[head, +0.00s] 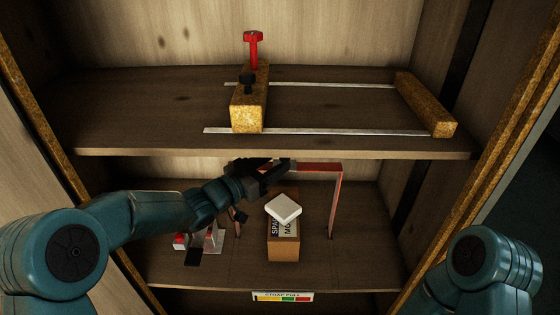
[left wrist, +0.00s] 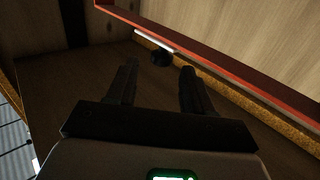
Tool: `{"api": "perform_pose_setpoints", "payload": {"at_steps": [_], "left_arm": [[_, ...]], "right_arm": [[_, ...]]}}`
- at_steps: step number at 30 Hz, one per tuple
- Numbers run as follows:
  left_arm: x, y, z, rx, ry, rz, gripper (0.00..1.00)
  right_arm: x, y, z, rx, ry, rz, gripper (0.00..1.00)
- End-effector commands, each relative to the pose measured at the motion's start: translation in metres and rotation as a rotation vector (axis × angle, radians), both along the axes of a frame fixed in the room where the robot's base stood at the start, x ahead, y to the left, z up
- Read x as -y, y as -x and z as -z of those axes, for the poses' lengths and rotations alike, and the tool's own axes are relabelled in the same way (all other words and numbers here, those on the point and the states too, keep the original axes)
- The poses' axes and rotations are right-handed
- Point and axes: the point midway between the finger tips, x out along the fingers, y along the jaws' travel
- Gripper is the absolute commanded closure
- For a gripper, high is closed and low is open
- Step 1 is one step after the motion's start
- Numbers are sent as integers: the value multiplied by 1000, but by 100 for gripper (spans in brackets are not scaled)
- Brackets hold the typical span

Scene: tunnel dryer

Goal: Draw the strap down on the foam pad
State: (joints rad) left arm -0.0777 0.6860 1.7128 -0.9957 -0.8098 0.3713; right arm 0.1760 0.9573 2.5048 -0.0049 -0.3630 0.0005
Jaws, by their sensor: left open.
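A red strap (head: 315,167) stands as a tall arch over the lower shelf. Its right leg runs down to the shelf; its left part is mostly hidden behind my left arm. A white foam pad (head: 284,208) lies tilted on a cardboard box (head: 283,249), below the strap and apart from it. My left gripper (head: 274,170) is at the top left of the arch, above the pad. In the left wrist view its fingers (left wrist: 158,78) are apart with nothing seen between them, and the red strap (left wrist: 220,50) crosses beyond them. My right gripper is out of view.
A strap pull scale (head: 282,296) with coloured bands is on the lower front. A small red and clear device (head: 200,240) stands left of the box.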

Motion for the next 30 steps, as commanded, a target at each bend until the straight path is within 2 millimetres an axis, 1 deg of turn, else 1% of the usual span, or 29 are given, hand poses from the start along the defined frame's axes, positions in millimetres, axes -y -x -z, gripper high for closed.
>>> {"api": "perform_pose_setpoints", "payload": {"at_steps": [1,3,6,16,17,18,21,26,29,30], "left_arm": [[7,-6,2,0,0,1,49],[12,-13,1,0,0,1,49],[17,-19,0,0,0,-1,49],[20,-21,0,-1,0,-1,49],[20,-21,0,-1,0,-1,58],[20,-21,0,-1,0,-1,71],[20,-21,0,-1,0,-1,100],[20,-21,3,-1,0,-1,100],[20,-21,17,-4,-1,0,100],[20,-21,24,-4,-1,0,100]], "right_arm": [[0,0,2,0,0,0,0],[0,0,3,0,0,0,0],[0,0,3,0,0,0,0],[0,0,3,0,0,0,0],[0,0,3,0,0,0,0],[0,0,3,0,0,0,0],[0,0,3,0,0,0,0],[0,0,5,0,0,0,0],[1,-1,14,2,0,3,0],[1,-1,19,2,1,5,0]]}}
